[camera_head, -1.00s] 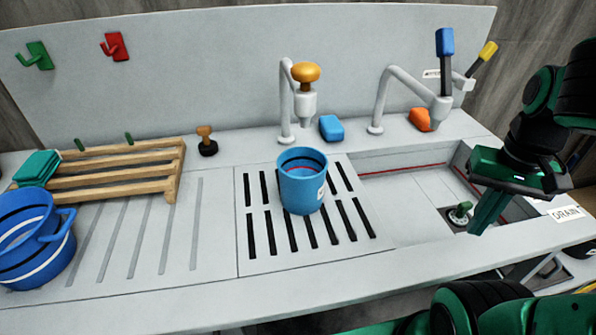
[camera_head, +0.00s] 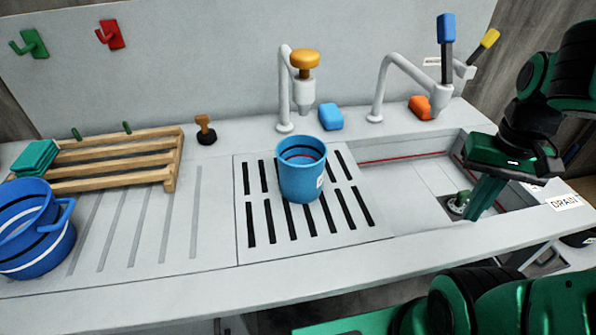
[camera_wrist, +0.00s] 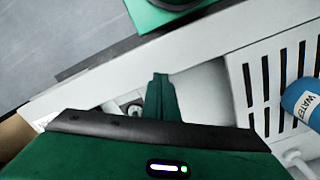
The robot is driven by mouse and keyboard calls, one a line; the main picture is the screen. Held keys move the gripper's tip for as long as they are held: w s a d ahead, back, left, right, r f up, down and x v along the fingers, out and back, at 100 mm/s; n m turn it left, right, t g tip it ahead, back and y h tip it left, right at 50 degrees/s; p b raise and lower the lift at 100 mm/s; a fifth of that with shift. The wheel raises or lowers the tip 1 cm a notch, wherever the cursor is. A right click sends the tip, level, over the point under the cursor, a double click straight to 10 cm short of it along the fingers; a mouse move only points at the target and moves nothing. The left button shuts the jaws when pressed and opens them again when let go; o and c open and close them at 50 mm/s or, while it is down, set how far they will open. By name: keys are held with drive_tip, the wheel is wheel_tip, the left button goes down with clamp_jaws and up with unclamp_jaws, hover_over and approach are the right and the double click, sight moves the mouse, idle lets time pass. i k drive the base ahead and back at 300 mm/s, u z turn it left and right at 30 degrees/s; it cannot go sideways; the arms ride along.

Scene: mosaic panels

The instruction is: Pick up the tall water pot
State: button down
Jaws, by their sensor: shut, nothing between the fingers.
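The tall water pot (camera_head: 302,180) is a blue, open-topped cup with a dark band inside its rim. It stands upright on the slotted drain grate, in the middle of the head view. In the wrist view the pot (camera_wrist: 303,103) shows at the right edge with a "WATER" label. My gripper (camera_head: 472,216) is shut and empty, pointing down over the sink basin beside the green drain plug, well to the right of the pot. In the wrist view its closed green fingers (camera_wrist: 160,80) hold nothing.
A blue banded pot (camera_head: 37,230) with a handle stands at far left by a wooden rack (camera_head: 120,160). A white tap with an orange knob (camera_head: 305,60) rises behind the water pot, near a blue block (camera_head: 331,117). The sink basin (camera_head: 405,185) lies right of the grate.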

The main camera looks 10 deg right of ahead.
sight(300, 158)
drive_tip(key=z, duration=0.5)
drive_tip(key=k, duration=1.6)
drive_tip(key=u, duration=0.55)
drive_tip(key=i, duration=0.95)
drive_tip(key=z, duration=0.05)
